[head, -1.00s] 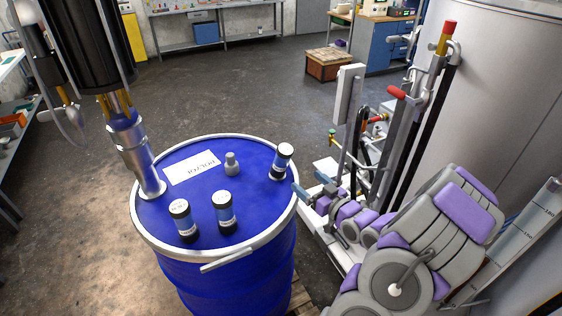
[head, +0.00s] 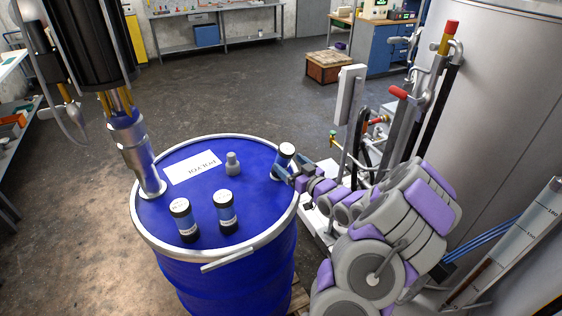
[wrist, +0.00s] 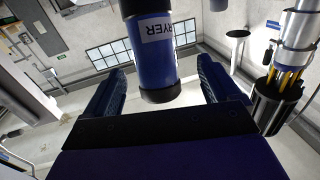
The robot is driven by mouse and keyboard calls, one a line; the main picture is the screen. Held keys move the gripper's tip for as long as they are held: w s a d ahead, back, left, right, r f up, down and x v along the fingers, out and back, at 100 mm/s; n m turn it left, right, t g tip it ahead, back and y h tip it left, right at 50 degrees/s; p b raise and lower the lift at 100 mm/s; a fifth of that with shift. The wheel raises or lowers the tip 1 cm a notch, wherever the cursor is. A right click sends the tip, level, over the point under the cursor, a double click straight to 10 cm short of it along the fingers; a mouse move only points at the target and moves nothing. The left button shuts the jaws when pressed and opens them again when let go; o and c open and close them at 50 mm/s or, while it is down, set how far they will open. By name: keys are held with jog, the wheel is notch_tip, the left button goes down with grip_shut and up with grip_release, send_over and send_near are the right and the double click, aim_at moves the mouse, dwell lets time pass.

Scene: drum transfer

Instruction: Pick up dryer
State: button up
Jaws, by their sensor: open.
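The dryer is a blue bottle with a black cap and a white label ending in "RYER". In the wrist view the dryer (wrist: 158,60) stands between the two blue fingers of my gripper (wrist: 163,70), with a gap to each finger. In the head view the dryer (head: 284,154) is near the right edge of the blue drum's lid (head: 205,208). My gripper (head: 290,171) is open at it and hides its lower part. I cannot tell whether a finger touches it.
Two similar bottles (head: 184,220) (head: 225,212) stand at the lid's front. A small grey fitting (head: 233,164) and a white POLYOL sheet (head: 194,167) are farther back. A metal pump tube (head: 140,160) enters the lid at left. A large tank (head: 500,110) stands at right.

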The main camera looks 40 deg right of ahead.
aim_at(290, 162)
jog(key=w, duration=0.1)
jog(key=w+d, duration=0.1)
jog(key=w, duration=0.1)
jog(key=shift+w+d+f+b, duration=0.15)
jog(key=shift+w+d+b, duration=0.15)
jog(key=shift+w+b, duration=0.1)
jog(key=shift+w+a, duration=0.35)
jog(key=shift+w, duration=0.15)
jog(key=shift+a+r, duration=0.2)
jog(key=shift+a, duration=0.15)
jog(key=shift+d+f, duration=0.2)
jog(key=shift+d, duration=0.3)
jog(key=c, duration=0.5)
jog(key=shift+a+r, duration=0.1)
jog(key=shift+a, duration=0.05)
jog(key=c, duration=0.8)
jog(key=shift+r, duration=0.15)
